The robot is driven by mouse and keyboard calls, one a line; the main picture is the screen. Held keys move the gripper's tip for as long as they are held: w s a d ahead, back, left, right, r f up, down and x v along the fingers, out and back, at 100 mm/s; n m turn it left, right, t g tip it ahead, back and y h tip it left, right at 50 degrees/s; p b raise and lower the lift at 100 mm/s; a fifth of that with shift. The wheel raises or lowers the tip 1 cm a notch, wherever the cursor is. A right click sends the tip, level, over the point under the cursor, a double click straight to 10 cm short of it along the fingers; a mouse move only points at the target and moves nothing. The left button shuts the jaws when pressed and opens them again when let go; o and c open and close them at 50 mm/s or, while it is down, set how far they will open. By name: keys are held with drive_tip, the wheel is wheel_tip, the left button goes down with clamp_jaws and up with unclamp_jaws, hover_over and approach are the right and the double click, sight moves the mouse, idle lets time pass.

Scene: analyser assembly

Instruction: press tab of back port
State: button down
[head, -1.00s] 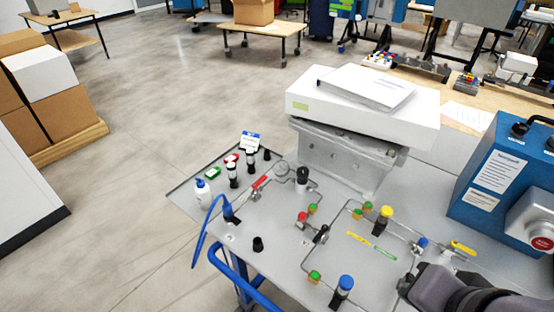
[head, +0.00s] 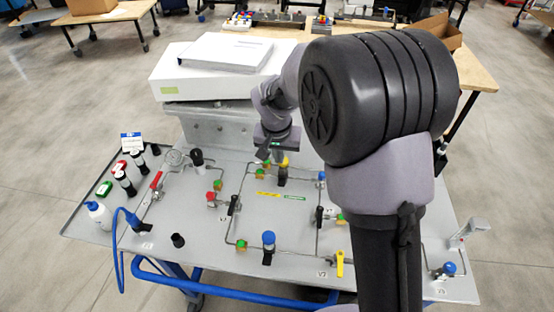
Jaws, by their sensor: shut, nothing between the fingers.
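A grey panel table (head: 205,255) carries thin metal tubing with several fittings. Another black fitting with a blue top (head: 268,246) stands nearer the front edge. I cannot tell which part is the back port's tab. My arm hides part of the panel's right side.
A white box with papers (head: 205,75) sits on a grey metal stand (head: 215,130) behind the panel, close to my wrist. Red-handled (head: 156,181) and yellow-handled (head: 340,263) valves rise from the panel. A blue hose (head: 118,240) loops at the left.

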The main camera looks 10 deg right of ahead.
sight(281, 182)
drive_tip(key=b+x, duration=0.1)
drive_tip(key=x, duration=0.3)
drive_tip(key=b+x, duration=0.2)
drive_tip(key=x, duration=0.2)
drive_tip(key=s+b+x, duration=0.1)
drive_tip(key=b+x, duration=0.1)
drive_tip(key=x, duration=0.3)
drive_tip(key=shift+a+f, duration=0.15)
drive_tip(key=shift+f, duration=0.45)
